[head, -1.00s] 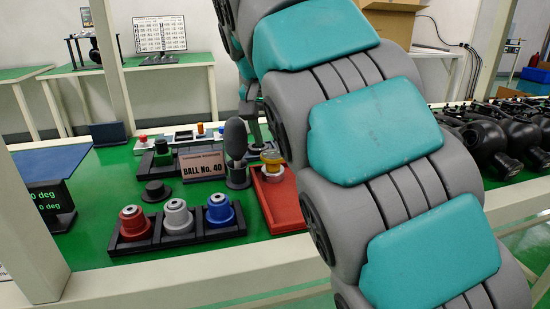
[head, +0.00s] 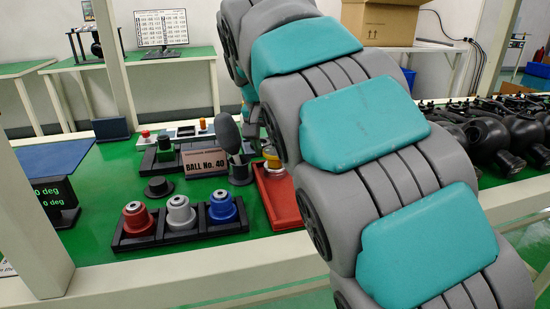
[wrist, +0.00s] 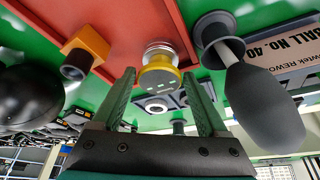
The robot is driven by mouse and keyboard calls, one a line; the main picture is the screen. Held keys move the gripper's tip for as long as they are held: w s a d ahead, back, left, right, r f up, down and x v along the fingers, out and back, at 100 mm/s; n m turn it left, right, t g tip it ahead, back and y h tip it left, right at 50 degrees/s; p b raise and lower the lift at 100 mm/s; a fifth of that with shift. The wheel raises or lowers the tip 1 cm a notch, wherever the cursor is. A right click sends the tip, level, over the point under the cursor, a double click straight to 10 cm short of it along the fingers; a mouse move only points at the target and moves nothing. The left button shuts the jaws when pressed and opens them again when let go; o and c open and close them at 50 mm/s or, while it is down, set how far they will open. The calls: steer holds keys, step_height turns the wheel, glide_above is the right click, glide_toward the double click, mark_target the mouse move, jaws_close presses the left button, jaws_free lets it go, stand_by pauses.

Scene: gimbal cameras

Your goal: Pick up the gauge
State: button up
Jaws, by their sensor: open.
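The likely gauge, a round yellow and silver piece, is over the red tray (head: 285,205); the yellow piece (head: 270,152) is partly covered by my arm in the head view. In the wrist view this gauge (wrist: 160,75) is between the tips of my gripper (wrist: 159,73), with green fingers spread on either side. The fingers look apart from it, and I cannot tell how deep it is between them. In the head view my gripper is mostly hidden behind my arm.
A grey rounded-head tool (head: 228,133) leans in its black stand beside the tray, close to my gripper; it also shows in the wrist view (wrist: 262,105). An orange block (wrist: 86,50) is on the tray. A black rack (head: 180,230) holds red, grey and blue parts.

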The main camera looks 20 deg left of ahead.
steer(key=shift+x, duration=1.15)
steer(key=c, duration=1.1)
steer(key=shift+r, duration=0.25)
